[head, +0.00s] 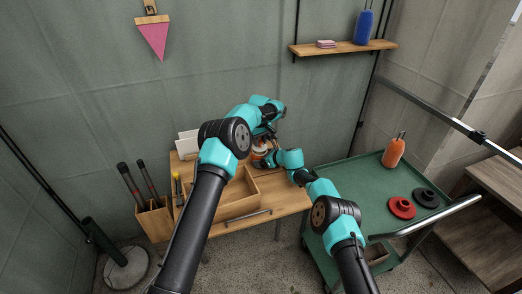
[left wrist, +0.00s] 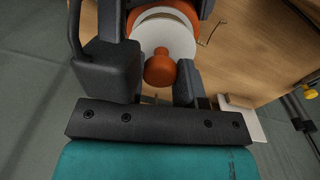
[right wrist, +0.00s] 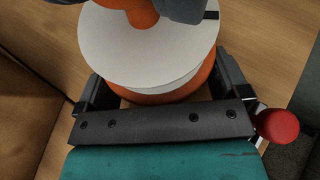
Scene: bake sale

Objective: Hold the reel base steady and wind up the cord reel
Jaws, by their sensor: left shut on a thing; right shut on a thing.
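The cord reel (head: 259,153) stands on the wooden table, partly hidden by my arms. In the right wrist view its white disc (right wrist: 150,55) sits above an orange base (right wrist: 165,97). My right gripper (right wrist: 158,82) is shut around the base, one finger on each side. An orange knob (left wrist: 160,70) stands up from the white disc. My left gripper (left wrist: 158,78) is shut on this knob from above. In the head view both grippers meet at the reel and their fingers are mostly hidden. A thin cord (left wrist: 211,33) shows beside the reel in the left wrist view.
A wooden tray (head: 236,211) lies on the near part of the table (head: 285,203). A box with dark-handled tools (head: 155,222) is at its left. A green cart (head: 345,185) at the right holds an orange bottle (head: 394,152) and two discs. A red ball (right wrist: 277,126) is near my right gripper.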

